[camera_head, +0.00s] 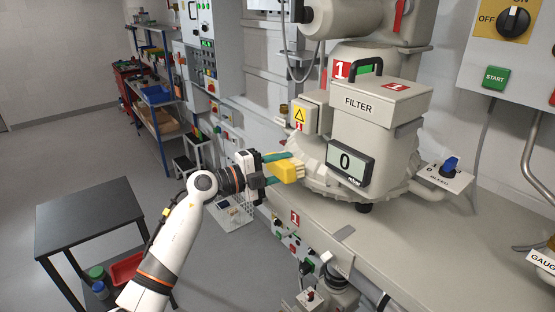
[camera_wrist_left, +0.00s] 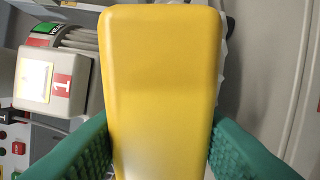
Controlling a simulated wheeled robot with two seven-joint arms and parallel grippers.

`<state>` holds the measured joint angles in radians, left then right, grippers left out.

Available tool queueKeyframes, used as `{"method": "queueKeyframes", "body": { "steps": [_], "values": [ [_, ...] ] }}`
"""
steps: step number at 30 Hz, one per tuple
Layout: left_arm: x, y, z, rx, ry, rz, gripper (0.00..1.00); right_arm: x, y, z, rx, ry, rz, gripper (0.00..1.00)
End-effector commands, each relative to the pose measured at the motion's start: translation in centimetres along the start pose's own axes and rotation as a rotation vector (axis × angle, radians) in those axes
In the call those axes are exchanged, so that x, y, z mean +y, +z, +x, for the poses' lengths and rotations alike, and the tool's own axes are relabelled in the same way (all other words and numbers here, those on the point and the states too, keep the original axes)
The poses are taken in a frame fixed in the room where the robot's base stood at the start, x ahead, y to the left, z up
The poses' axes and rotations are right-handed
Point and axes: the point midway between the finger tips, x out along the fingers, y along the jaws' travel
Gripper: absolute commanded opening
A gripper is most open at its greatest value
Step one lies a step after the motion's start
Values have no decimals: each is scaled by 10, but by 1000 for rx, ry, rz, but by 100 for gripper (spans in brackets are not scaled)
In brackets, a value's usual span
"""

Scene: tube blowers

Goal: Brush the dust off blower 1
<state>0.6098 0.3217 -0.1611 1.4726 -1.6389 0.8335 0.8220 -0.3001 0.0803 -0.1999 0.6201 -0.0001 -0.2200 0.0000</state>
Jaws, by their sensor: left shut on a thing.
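Blower 1 (camera_head: 320,190) is a pale beige machine on the bench, with red 1 labels, a box marked FILTER (camera_head: 375,105) and a display (camera_head: 350,165) reading 0. My left gripper (camera_head: 280,168), with green fingers, is shut on a yellow brush (camera_head: 287,171) beside the left side of the blower's ribbed casing. In the left wrist view the brush's yellow body (camera_wrist_left: 160,85) fills the middle between the fingers. I cannot tell whether its bristles touch the casing. I cannot make out dust. My right gripper is not in view.
A warning-marked box (camera_head: 308,115) stands just above the brush. A blue-handled valve (camera_head: 450,167) marked BLEED sits to the right. The beige bench top (camera_head: 420,235) is clear in front. A dark table (camera_head: 88,215) stands at the left, with open floor between.

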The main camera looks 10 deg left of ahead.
Motion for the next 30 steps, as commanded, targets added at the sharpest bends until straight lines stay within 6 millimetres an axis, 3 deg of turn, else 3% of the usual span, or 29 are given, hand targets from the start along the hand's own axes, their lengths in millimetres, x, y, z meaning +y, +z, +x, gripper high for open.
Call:
{"method": "queueKeyframes", "body": {
  "steps": [8,16,26,30],
  "values": [
    [0,24,0,-3,-2,-1,22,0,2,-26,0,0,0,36],
    [-8,41,-1,-2,0,1,22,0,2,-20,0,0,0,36],
    [-8,41,-2,-1,-1,0,22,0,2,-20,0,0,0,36],
    [-8,40,-12,1,-1,1,22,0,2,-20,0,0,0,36]
  ]
}}
